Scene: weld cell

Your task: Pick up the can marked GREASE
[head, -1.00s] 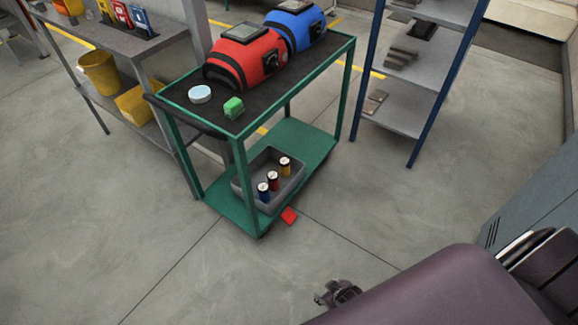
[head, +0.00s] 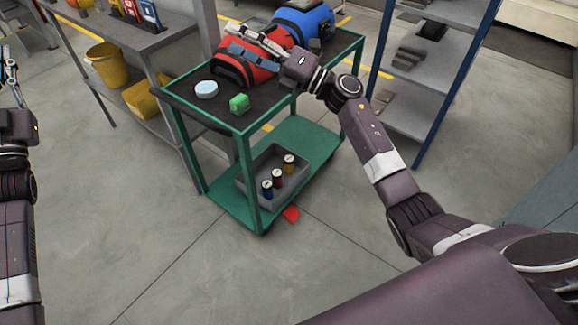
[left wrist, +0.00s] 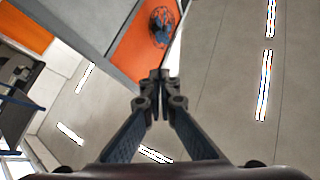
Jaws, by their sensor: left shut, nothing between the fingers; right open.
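My right gripper (head: 233,38) is open and empty, in front of the red bag-like machine above the cart top, well above the bin. My left gripper (head: 11,62) is upright at the left edge. In the left wrist view it (left wrist: 158,78) is shut and empty.
A red piece (head: 291,214) lies on the floor.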

